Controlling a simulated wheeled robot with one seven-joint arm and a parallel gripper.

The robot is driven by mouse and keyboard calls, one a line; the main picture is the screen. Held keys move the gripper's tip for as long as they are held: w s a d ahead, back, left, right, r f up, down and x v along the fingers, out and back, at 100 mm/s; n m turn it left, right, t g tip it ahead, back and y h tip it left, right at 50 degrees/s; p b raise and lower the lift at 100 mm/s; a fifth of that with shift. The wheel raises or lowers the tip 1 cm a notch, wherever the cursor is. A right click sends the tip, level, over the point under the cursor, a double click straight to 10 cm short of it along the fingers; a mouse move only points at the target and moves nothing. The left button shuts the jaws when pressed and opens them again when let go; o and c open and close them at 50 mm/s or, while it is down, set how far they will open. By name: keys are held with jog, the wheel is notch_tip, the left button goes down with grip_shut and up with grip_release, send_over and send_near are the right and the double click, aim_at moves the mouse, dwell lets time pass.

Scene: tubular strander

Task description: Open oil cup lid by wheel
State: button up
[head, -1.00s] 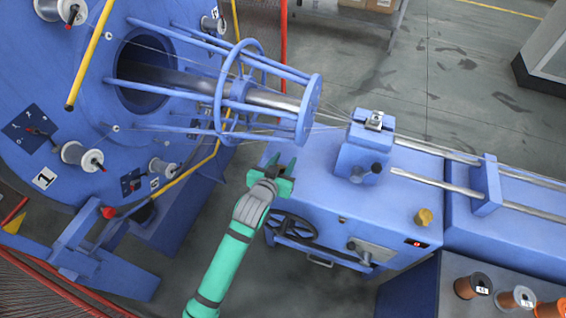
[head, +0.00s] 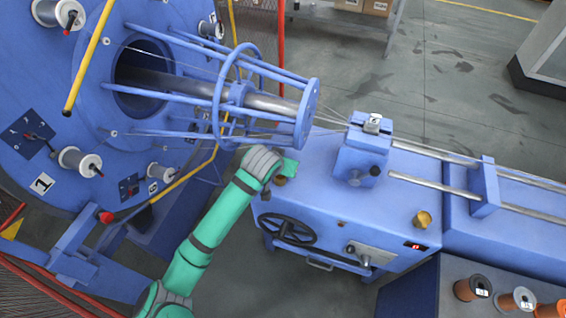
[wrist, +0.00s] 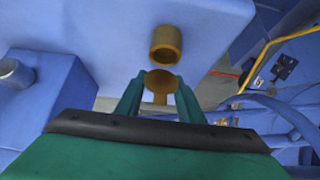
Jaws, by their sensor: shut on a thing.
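The brass oil cup by the wheel (head: 280,181) is on the near left part of the blue machine top, partly hidden by my gripper in the head view. In the wrist view the cup (wrist: 166,44) stands just beyond my fingertips. Its brass round lid (wrist: 160,81) is between the two green fingers, apart from the cup's body in the picture; any hinge is not clear. My gripper (wrist: 160,88) is shut on the lid. It also shows in the head view (head: 287,167), over the machine's left end. The black handwheel (head: 288,231) is on the front face below.
Another brass oil cup (head: 422,219) stands farther right on the machine top. A blue block (head: 358,160) rises behind it. The caged rotating frame (head: 308,115) with wires lies close above and left of my gripper. Spools (head: 480,287) stand at lower right.

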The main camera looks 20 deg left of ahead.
dwell(0.5)
jog(key=o, duration=1.1)
jog(key=shift+f, duration=0.1)
jog(key=shift+c, duration=0.2)
jog(key=v, duration=1.1)
jog(key=shift+w+a, duration=0.1)
jog(key=shift+w, duration=0.05)
